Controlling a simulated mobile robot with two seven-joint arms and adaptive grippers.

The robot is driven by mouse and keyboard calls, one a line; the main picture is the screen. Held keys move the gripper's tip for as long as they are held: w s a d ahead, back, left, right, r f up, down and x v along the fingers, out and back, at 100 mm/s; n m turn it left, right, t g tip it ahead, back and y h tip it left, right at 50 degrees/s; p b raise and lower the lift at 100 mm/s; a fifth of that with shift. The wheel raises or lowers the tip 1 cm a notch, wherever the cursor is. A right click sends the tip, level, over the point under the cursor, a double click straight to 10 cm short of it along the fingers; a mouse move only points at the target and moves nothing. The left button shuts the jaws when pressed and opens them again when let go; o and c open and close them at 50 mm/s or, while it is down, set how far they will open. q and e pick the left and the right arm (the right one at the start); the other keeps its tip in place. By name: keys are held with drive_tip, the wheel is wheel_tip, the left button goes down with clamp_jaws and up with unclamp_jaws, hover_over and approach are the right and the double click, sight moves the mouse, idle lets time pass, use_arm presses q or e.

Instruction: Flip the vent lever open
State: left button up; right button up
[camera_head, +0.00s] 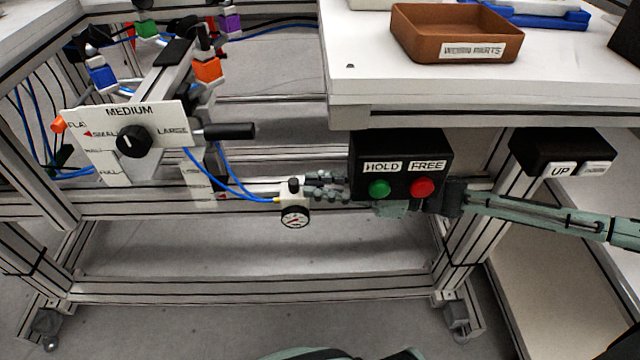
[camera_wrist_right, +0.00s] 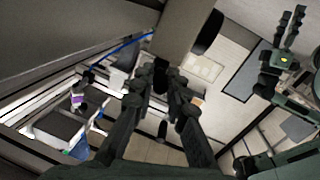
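My right gripper (camera_head: 326,188) reaches in from the right, below the black button box, with its fingers pointing left. Its tips are close beside a small white valve body (camera_head: 292,190) with a black top knob and a round gauge (camera_head: 295,217). In the right wrist view the two fingers (camera_wrist_right: 167,82) stand apart, with a small dark piece near their tips. I cannot tell whether they touch it. No part is clearly recognisable as the vent lever; it may be on this valve, partly hidden. My left gripper (camera_wrist_right: 289,24) shows only in the right wrist view, fingers apart and empty.
The black box with HOLD and FREE buttons (camera_head: 400,160) hangs just above my right gripper. A size panel (camera_head: 165,120) with a knob and black handle (camera_head: 228,131) stands left. A brown parts tray (camera_head: 455,32) sits on the bench. Open space lies below the rail.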

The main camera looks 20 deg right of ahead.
drive_tip(key=o, duration=0.4)
drive_tip(key=v, duration=1.2)
